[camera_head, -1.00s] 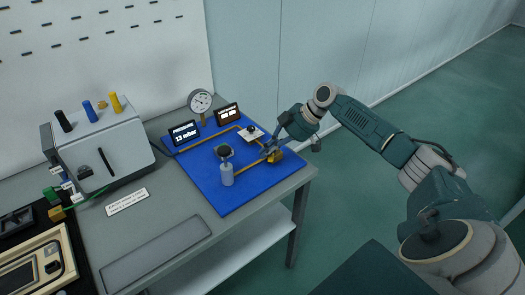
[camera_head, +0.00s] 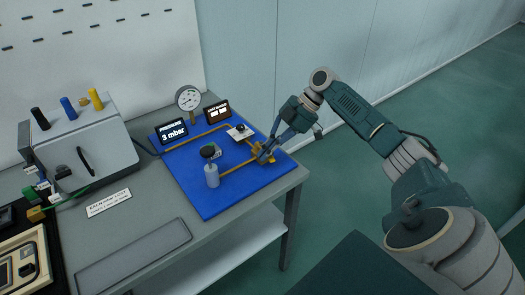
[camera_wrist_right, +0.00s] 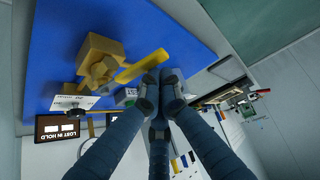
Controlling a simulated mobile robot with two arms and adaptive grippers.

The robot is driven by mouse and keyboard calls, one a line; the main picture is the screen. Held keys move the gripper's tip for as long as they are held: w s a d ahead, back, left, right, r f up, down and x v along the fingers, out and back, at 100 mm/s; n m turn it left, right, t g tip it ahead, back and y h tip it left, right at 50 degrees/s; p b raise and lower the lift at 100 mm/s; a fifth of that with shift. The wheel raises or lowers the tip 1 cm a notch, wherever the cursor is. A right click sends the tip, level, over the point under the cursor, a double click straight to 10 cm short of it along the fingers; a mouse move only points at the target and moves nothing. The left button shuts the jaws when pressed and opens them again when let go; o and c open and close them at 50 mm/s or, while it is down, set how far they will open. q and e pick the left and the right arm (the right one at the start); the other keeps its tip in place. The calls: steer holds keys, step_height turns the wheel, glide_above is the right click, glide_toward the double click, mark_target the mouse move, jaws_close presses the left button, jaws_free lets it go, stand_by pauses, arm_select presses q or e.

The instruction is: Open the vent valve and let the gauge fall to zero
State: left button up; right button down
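The vent valve (camera_head: 263,154) is a yellow block at the right edge of the blue panel; in the right wrist view its body (camera_wrist_right: 98,60) shows with a yellow lever (camera_wrist_right: 142,66). My right gripper (camera_head: 267,153) is at the valve. In the right wrist view its fingertips (camera_wrist_right: 160,84) are close together beside the lever's free end; whether they touch it I cannot tell. The round gauge (camera_head: 189,98) stands at the panel's back edge; its needle is too small to read. The pressure display (camera_head: 172,130) reads 3 mbar. My left gripper is out of view.
A second display (camera_head: 217,112) stands behind, and a white card with a black knob (camera_head: 241,132) lies near the valve. A grey box (camera_head: 85,155) and a flat grey tray (camera_head: 135,255) are left.

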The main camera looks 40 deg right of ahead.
steer(key=shift+s+d, duration=0.4)
steer(key=shift+d, duration=0.2)
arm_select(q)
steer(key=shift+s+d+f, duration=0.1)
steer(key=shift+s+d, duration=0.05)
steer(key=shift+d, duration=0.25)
arm_select(e)
steer(key=shift+d, duration=0.5)
steer(key=shift+a, duration=0.15)
